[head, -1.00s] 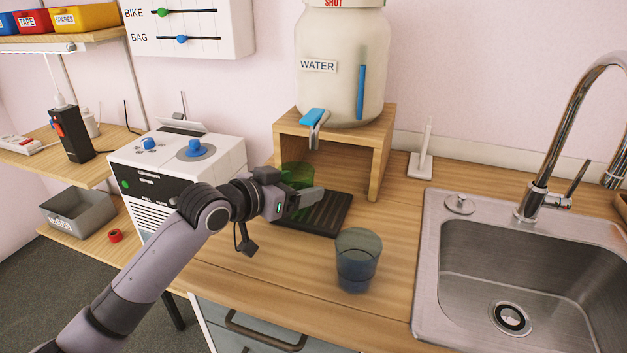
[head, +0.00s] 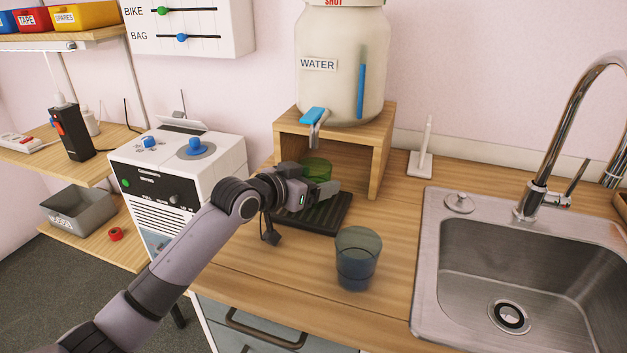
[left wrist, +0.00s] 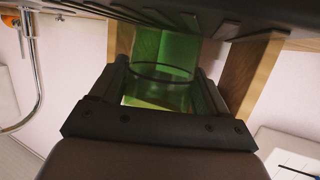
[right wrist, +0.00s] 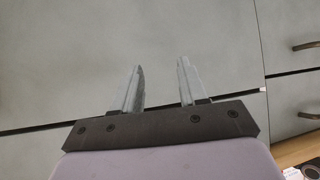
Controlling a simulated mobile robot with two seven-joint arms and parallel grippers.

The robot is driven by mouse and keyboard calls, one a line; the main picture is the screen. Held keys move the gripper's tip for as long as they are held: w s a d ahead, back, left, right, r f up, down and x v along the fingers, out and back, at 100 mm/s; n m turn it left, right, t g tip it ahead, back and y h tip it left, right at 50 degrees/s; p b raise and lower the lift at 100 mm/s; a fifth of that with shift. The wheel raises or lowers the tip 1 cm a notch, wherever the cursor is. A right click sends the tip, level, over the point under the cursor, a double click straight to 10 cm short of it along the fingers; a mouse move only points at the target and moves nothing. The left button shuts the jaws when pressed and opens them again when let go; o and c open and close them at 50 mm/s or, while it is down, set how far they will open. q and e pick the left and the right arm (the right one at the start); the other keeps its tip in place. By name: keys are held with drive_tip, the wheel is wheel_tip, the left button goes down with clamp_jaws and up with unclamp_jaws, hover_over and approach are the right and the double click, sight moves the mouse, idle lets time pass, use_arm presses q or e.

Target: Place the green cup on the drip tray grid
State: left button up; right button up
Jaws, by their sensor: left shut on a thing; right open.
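The green cup (head: 317,169) is see-through and sits between the fingers of my left gripper (head: 322,190), which is shut on it. The cup also shows between the fingers in the left wrist view (left wrist: 163,65). The black ribbed drip tray grid (head: 325,217) lies on the counter in front of the wooden stand. The cup is over the grid's back part, below the tap; I cannot tell whether its base touches the grid, as the gripper hides it. My right gripper (right wrist: 160,88) is open and empty, facing grey cabinet fronts.
A blue-grey see-through cup (head: 357,258) stands on the counter in front of the grid. The water jar (head: 340,85) with a blue tap (head: 314,117) stands on the wooden stand (head: 381,160). A white machine (head: 228,156) is at left, the sink (head: 428,250) at right.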

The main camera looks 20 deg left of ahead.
use_arm(q)
drive_tip(key=o, duration=1)
drive_tip(key=shift+f, duration=0.15)
drive_tip(key=shift+s+a+r, duration=0.25)
drive_tip(key=shift+s+r, duration=0.05)
drive_tip(key=shift+s, duration=0.1)
drive_tip(key=v, duration=1.1)
drive_tip(key=shift+d+r, duration=0.1)
drive_tip(key=shift+s, duration=0.15)
